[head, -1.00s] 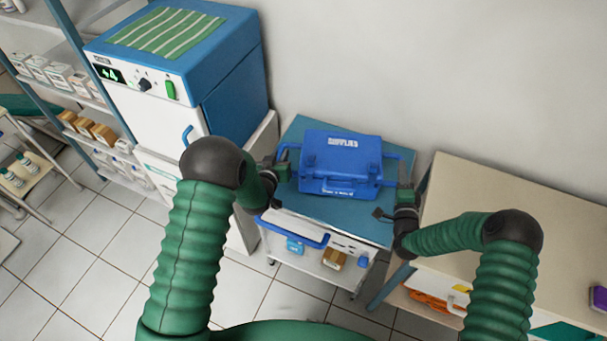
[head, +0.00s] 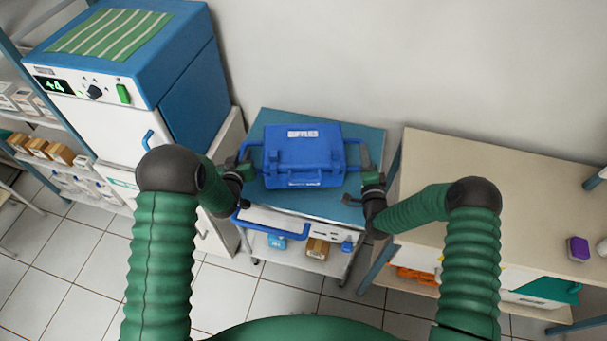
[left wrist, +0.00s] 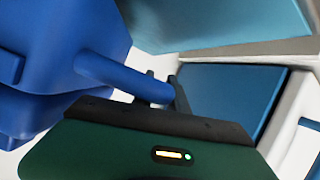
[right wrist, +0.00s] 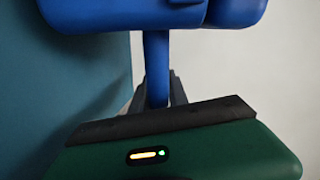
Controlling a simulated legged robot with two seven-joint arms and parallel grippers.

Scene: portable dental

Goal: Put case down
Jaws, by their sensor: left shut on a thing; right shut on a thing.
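The blue supplies case (head: 303,155) is in the middle of the head view, level, over the blue top of a small cart (head: 275,120). I cannot tell whether its base touches the top. My left gripper (head: 243,172) is shut on the case's left side handle; the left wrist view shows the blue handle bar (left wrist: 120,78) between the fingers. My right gripper (head: 373,180) is shut on the right side handle; the right wrist view shows that handle (right wrist: 157,65) between the fingers. The case's underside is hidden.
A blue and white refrigerator (head: 165,95) with a striped cloth stands left of the cart. A beige table (head: 480,180) stands close on the right, with a purple item (head: 578,248) on it. A wall is behind. The cart has a blue front handle (head: 272,227) and a lower shelf with small boxes.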

